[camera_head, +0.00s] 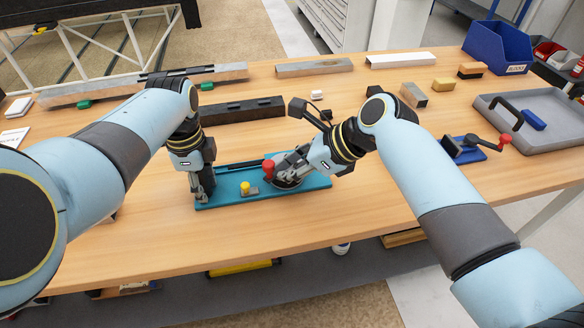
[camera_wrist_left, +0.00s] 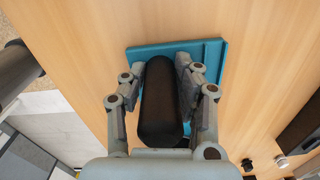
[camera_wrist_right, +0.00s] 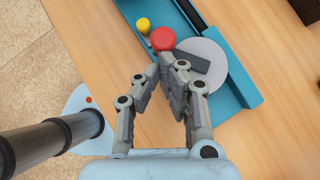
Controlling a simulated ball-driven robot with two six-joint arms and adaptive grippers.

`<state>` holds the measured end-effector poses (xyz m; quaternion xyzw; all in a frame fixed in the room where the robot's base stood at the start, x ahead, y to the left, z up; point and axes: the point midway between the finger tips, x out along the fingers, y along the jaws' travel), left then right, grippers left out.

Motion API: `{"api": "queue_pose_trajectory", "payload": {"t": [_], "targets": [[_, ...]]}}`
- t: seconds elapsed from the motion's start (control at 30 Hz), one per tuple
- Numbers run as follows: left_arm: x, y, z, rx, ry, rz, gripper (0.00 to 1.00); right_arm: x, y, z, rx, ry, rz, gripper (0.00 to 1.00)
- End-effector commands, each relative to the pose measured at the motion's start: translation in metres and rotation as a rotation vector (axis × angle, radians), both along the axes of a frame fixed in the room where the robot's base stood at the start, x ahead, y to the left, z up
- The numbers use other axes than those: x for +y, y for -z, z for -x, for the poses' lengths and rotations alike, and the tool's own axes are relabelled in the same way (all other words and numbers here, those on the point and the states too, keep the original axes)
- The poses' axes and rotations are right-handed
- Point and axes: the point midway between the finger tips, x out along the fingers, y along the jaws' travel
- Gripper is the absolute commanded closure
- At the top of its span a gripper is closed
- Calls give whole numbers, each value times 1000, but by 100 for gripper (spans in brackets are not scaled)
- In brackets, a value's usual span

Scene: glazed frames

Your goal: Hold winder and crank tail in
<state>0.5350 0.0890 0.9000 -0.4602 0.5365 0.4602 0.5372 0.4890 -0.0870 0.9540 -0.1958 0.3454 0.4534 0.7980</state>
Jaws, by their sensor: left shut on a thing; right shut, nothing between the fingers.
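The winder is a teal base plate (camera_head: 225,199) lying on the table; its end also shows in the left wrist view (camera_wrist_left: 207,52). My left gripper (camera_head: 203,196) is shut on a black cylindrical handle (camera_wrist_left: 160,105) at the left end of the base. A grey disc (camera_wrist_right: 200,62) with a dark crank arm and a red knob (camera_wrist_right: 163,39) sits on the right part of the base. My right gripper (camera_wrist_right: 160,90) is shut and empty, its fingertips close to the crank and just short of the red knob. A yellow knob (camera_head: 245,187) stands left of the red one. No tail can be made out.
A long black bar (camera_head: 240,110) lies behind the winder. A blue device with a red-knobbed crank (camera_head: 470,147) and a grey tray (camera_head: 545,110) are at the right. A blue bin (camera_head: 495,48) stands at the back right. The table in front of the winder is clear.

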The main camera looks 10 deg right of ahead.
Motion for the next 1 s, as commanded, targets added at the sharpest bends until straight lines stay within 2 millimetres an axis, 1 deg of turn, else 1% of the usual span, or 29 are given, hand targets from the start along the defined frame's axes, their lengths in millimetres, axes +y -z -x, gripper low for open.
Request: {"api": "queue_pose_trajectory", "payload": {"t": [0.43,1.0], "targets": [[-1,0,0,1,1,1,100,8,-1,-1,-2,60,-4,100],[-2,0,1,2,1,3,100,28,-1,-10,-2,61,-6,100]]}}
